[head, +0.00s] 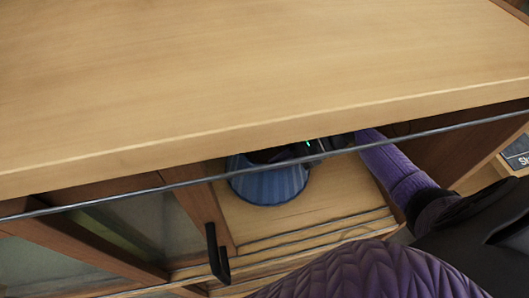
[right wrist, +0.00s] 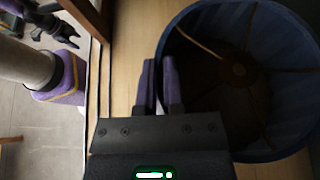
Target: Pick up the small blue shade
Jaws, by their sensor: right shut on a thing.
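The small blue shade (head: 268,185) stands on the wooden shelf inside the cabinet, under the overhanging top. It has pleated blue sides, and its top is partly hidden by my right gripper in the head view. In the right wrist view the shade (right wrist: 285,40) shows its open round end with thin spokes inside. My right gripper (right wrist: 160,75) is shut on the shade's rim, with one finger on each side of the wall. A dark claw-like part (right wrist: 62,28) at the top left of the right wrist view looks like my left gripper; its opening is unclear.
The cabinet's broad wooden top (head: 260,70) overhangs the compartment. A black handle (head: 217,252) stands out left of the opening, beside glass-panelled doors (head: 150,225). The shelf in front of the shade (head: 300,215) is clear.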

